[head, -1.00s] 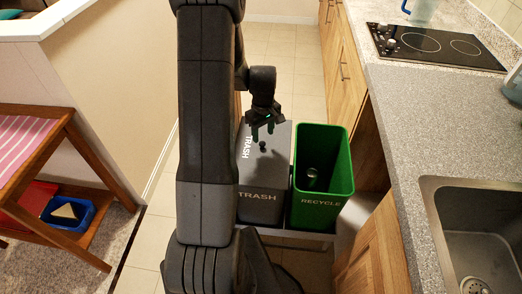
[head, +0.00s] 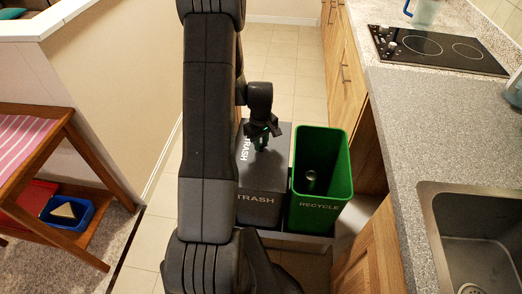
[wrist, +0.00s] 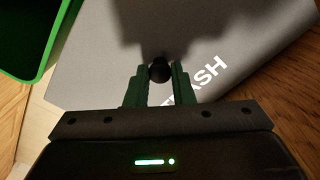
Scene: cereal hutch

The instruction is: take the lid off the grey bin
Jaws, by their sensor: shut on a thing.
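The grey bin (head: 258,205), marked TRASH, stands on the floor left of the green bin, with its grey lid (head: 278,172) on top. A small dark knob (wrist: 160,70) stands up from the lid in the wrist view. My gripper (head: 262,143) is over the lid, pointing down. In the wrist view its green fingers (wrist: 157,82) are shut on the knob, one on each side. In the head view the gripper hides the knob. The lid appears to lie flat on the bin.
An open green bin (head: 321,180) marked RECYCLE, with a can (head: 310,177) inside, stands close on the right. Wooden cabinets and a counter (head: 420,130) with a sink (head: 480,235) are further right. A wall and a wooden shelf (head: 60,150) are left. Floor beyond is clear.

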